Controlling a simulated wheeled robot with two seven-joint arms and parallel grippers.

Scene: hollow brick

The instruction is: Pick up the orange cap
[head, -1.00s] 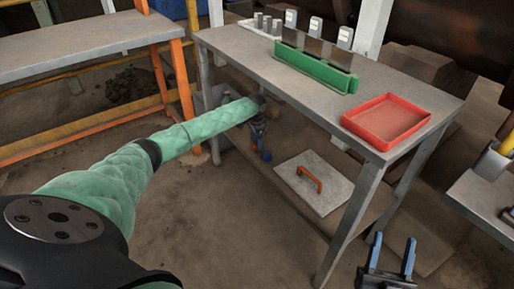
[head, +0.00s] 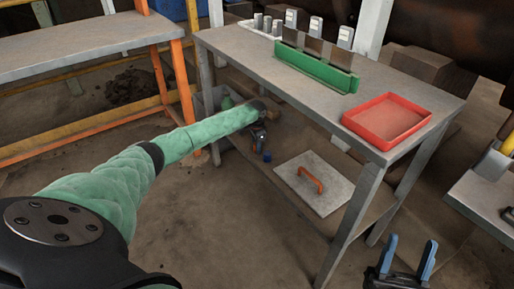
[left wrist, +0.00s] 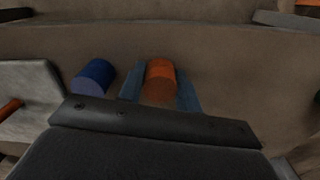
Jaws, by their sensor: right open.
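The orange cap (left wrist: 160,80) is a short upright-looking cylinder in the left wrist view. It sits between the two blue fingers of my left gripper (left wrist: 162,90), which flank it closely. I cannot tell whether the fingers press on it. In the head view my left gripper (head: 261,135) points down under the table, over its lower level; the orange cap is not clear there. A blue cap (left wrist: 93,77) stands just left of the fingers, apart from them; it also shows in the head view (head: 267,157). My right gripper (head: 408,262) is open and empty at the bottom right.
A grey panel with an orange handle (head: 312,180) lies right of the left gripper. The table (head: 262,62) overhead carries a green rack (head: 310,68) and a red tray (head: 366,137). The table's legs stand close to my left arm.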

